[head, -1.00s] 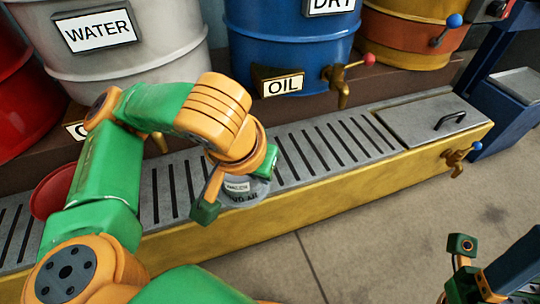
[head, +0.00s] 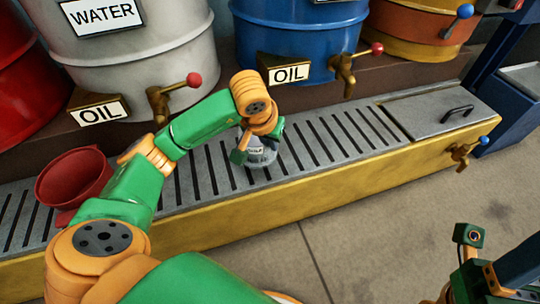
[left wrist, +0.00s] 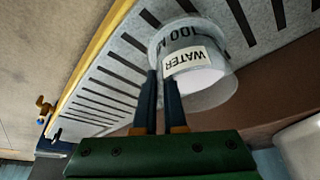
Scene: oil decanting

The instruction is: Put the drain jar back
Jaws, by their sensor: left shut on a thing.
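A clear jar (head: 258,153) with a pale label is over the slatted grate (head: 330,140), in front of the blue drum. In the left wrist view the jar (left wrist: 213,40) shows a WATER label, larger printed markings and pale contents. My left gripper (left wrist: 159,77) is shut on the jar at its near side. In the head view the left gripper (head: 258,138) partly covers the jar's top. Whether the jar's base touches the grate cannot be told. My right gripper (head: 468,237) is at the lower right, over the floor, partly cut off.
A red funnel-like vessel (head: 75,177) is at the left of the grate. Grey (head: 130,50) and blue (head: 295,35) drums with taps stand behind on a brown ledge. A lidded section with a handle (head: 450,110) is at the right end. The grate right of the jar is clear.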

